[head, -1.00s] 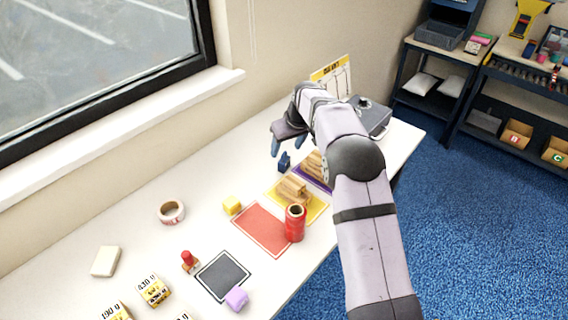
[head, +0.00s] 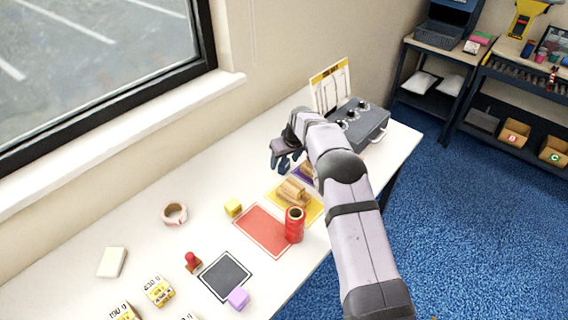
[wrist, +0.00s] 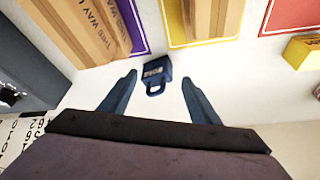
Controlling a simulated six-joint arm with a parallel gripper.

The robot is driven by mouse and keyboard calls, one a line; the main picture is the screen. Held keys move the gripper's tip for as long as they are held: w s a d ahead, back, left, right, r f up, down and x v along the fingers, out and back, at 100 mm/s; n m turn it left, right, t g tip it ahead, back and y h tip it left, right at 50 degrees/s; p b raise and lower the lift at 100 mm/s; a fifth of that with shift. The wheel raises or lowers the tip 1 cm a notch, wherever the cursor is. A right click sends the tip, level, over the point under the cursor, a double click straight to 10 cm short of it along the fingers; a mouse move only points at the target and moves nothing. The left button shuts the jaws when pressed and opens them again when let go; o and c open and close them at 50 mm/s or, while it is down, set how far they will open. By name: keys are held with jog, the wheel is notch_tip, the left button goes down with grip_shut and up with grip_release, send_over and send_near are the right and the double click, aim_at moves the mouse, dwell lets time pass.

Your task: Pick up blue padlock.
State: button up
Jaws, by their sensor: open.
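The blue padlock (wrist: 157,68) lies on the white table in the wrist view, with its shackle toward my gripper. My gripper (wrist: 159,79) is open, with one blue finger to each side of the padlock and a visible gap on both sides. Its fingertips reach about level with the padlock in the picture; their height above the table is hard to tell. In the head view my gripper (head: 286,164) is over the far part of the table, and its blue fingers blend with the padlock there.
Brown cartons stand on the purple mat (wrist: 137,40) and yellow mat (wrist: 168,38) close by. A grey case with knobs (head: 362,128) stands beyond my gripper.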

jog(key=shift+w+f, duration=0.1)
jog(key=shift+f, duration=0.15)
jog(key=shift+r, duration=0.1)
jog(key=c, duration=1.2)
jog(key=shift+o, duration=0.2)
